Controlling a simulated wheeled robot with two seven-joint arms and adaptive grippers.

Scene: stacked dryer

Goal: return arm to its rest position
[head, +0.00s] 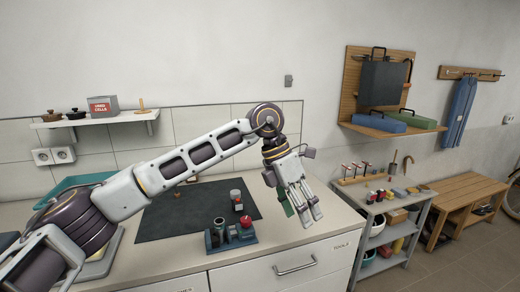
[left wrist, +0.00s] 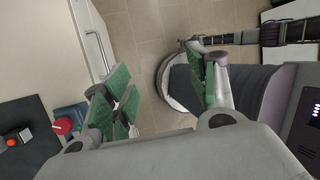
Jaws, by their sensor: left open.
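My left arm reaches in from the left over the counter in the head view. My left gripper (head: 305,217) hangs at the arm's end above the counter's right part, fingers pointing down. It is open and empty. In the left wrist view the green-padded fingers of my left gripper (left wrist: 165,95) stand wide apart with floor between them, and parts of my own body show beyond. My right gripper cannot be made out in either view.
The counter (head: 275,232) has a dark mat (head: 165,218) and a blue holder (head: 215,238) with a red-topped item. A drawer handle (head: 295,266) is on its front. To the right stand a grey cart (head: 368,222) and a wooden bench (head: 465,190). Floor (head: 440,262) before them is clear.

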